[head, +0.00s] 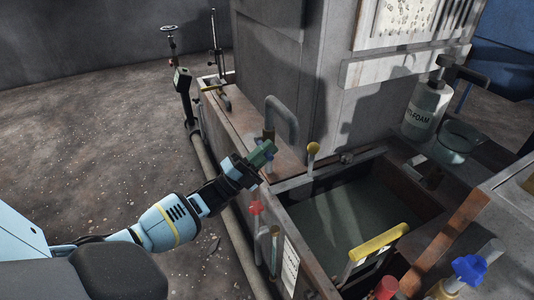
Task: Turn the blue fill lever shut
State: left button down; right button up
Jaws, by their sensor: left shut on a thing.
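My left gripper (262,153) reaches in from the left. It is shut at the lever, with a green piece at its fingertips hiding most of the lever. How far the lever is turned cannot be told. My right gripper is not in view.
The open tank (350,205) holds dark liquid. A yellow handle (378,242), a red knob (386,287) and a blue star knob (469,268) are at the lower right. A foam bottle (426,106) and glass beaker (455,142) stand at the right. A red-topped valve (257,208) is just below my gripper.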

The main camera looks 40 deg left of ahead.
pick_arm(q)
jog(key=shift+f+m, duration=0.1)
jog(key=shift+m, duration=0.3)
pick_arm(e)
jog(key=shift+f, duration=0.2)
pick_arm(q)
jog(key=c, duration=1.4)
grip_release()
jog(key=shift+c, duration=0.2)
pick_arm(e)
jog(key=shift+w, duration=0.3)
pick_arm(q)
jog(key=v, duration=0.7)
jog(key=shift+s+a+f, duration=0.2)
jog(key=shift+s+f, duration=0.05)
jog(key=shift+s, duration=0.05)
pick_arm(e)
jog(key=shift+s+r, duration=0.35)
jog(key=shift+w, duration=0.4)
